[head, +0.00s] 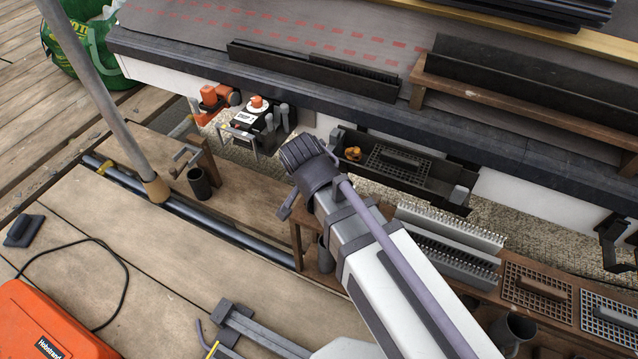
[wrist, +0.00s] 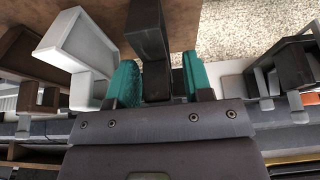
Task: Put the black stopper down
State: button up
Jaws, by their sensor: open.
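In the wrist view, my gripper (wrist: 160,78) has two teal finger pads, one on each side of a dark piece that looks like the black stopper (wrist: 150,38). The jaws are open, with the stopper between them. Its upper end runs out of the top of the picture, and I cannot tell what it rests on. In the head view, my arm's end hides the fingers and the stopper.
A pale bracket-like piece (wrist: 82,52) stands left of the gripper and a dark one (wrist: 290,72) right. An orange case (head: 40,325) lies front left.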

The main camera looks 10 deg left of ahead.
jog(key=p+v, duration=1)
jog(key=v, duration=0.1)
jog(key=shift+s+r, duration=0.25)
jog(key=shift+r, duration=0.05)
jog(key=w+d+n+g, duration=0.1)
jog(key=d+g, duration=0.1)
jog(key=d, duration=1.3)
jog(key=w+d+f+n+g+y, duration=0.1)
jog(key=w+d+g, duration=0.1)
jog(key=d, duration=1.2)
jog(key=shift+w+d+f+n, duration=0.2)
jog(key=shift+d+n, duration=0.1)
jog(key=shift+d, duration=0.05)
jog(key=shift+r, duration=0.1)
notch_tip(320, 180, up, 44)
jog(key=p, duration=4.3)
jog(key=shift+p, duration=0.35)
